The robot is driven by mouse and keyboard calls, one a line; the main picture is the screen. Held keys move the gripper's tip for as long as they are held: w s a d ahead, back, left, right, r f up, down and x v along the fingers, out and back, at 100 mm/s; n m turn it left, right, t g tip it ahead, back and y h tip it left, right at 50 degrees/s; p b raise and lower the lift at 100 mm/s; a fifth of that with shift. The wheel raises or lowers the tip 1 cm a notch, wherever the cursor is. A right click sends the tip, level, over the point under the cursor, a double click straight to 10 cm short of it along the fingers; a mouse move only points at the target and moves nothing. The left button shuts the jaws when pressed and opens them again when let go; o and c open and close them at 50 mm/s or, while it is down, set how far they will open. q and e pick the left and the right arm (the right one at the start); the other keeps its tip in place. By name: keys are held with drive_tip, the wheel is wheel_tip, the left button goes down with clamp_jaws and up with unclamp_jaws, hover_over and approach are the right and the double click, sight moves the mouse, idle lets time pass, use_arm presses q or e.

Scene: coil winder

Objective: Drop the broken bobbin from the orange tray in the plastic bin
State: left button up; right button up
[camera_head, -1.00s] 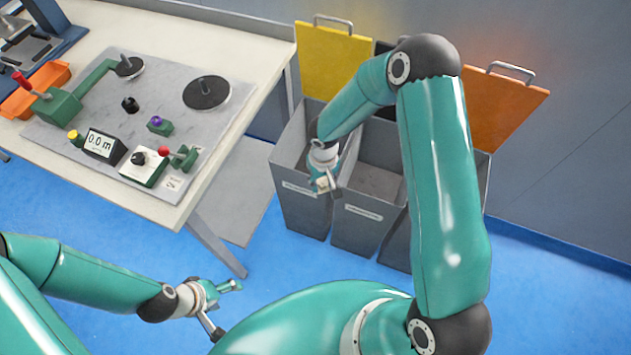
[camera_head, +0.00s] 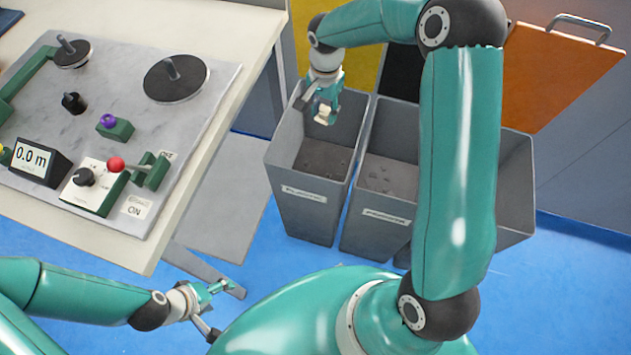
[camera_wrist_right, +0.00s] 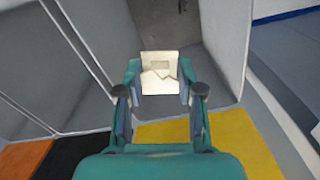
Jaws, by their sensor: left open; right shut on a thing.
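The broken bobbin (camera_wrist_right: 159,72) is a pale cream piece with a jagged crack, between the fingertips of my right gripper (camera_wrist_right: 160,82) in the right wrist view. In the head view my right gripper (camera_head: 325,108) is shut on it and hangs over the opening of the leftmost grey bin (camera_head: 312,208), the one with the yellow lid. The label on that bin is too blurred to read for sure. My left gripper (camera_head: 217,303) is open and empty, low at the bottom left, away from the bins. The orange tray is out of view now.
The middle bin (camera_head: 375,222) has a black lid (camera_head: 403,75); the right bin (camera_head: 517,190) has an orange lid (camera_head: 555,75). All lids stand open. The coil winder (camera_head: 110,130) sits on the table at left. My right arm hides part of the right bins.

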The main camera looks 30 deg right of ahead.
sight(326, 122)
drive_tip(key=f, duration=0.1)
drive_tip(key=f+b, duration=0.1)
drive_tip(key=f, duration=0.1)
drive_tip(key=f+b, duration=0.1)
drive_tip(key=shift+s+d+f, duration=0.15)
drive_tip(key=shift+d+f, duration=0.2)
drive_tip(key=o, duration=0.8)
drive_tip(key=shift+r, duration=0.1)
wheel_tip(326, 122, up, 12)
drive_tip(key=shift+f, duration=0.1)
idle(0.4)
